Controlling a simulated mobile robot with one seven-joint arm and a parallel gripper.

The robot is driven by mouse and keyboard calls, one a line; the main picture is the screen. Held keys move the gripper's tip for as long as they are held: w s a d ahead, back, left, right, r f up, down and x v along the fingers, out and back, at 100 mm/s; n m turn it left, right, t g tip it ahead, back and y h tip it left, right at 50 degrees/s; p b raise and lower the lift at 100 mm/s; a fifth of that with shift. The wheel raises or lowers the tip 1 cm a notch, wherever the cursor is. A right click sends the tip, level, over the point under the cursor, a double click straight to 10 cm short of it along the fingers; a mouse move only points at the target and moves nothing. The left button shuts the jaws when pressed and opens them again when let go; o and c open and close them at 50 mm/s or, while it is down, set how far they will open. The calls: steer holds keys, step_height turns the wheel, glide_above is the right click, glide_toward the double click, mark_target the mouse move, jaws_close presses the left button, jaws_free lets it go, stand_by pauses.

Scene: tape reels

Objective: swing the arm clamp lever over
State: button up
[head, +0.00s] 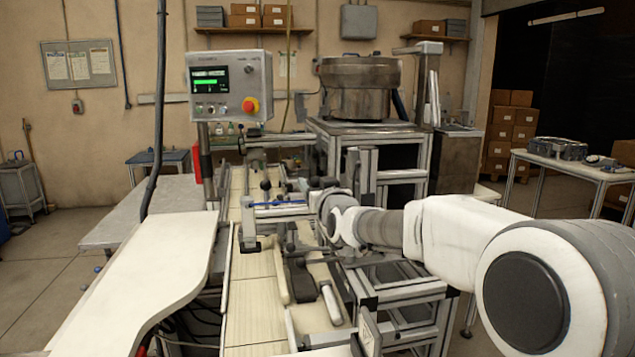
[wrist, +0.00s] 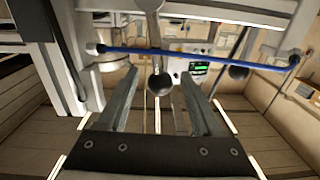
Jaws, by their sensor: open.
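In the wrist view my gripper (wrist: 160,75) is open, with its two grey fingers apart. A metal lever with a dark ball knob (wrist: 160,84) hangs down the picture between the fingertips, with a gap on both sides; I take it for the clamp lever. A blue rod (wrist: 210,52) runs across the picture beyond the fingers. In the head view my arm reaches in from the right to the machine, and its fingers are hard to make out there. A dark ball knob (head: 265,185) shows left of my wrist, and the blue rod (head: 280,204) is near it.
A control panel (head: 229,86) with a red button stands behind the machine. A white curved table (head: 150,265) lies to the left. A metal bowl feeder (head: 359,87) stands behind. Metal frame parts (wrist: 85,60) crowd the fingers' left side.

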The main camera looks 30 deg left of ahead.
steer(key=shift+w+a, duration=0.25)
jaws_close()
stand_by(0.3)
stand_by(1.0)
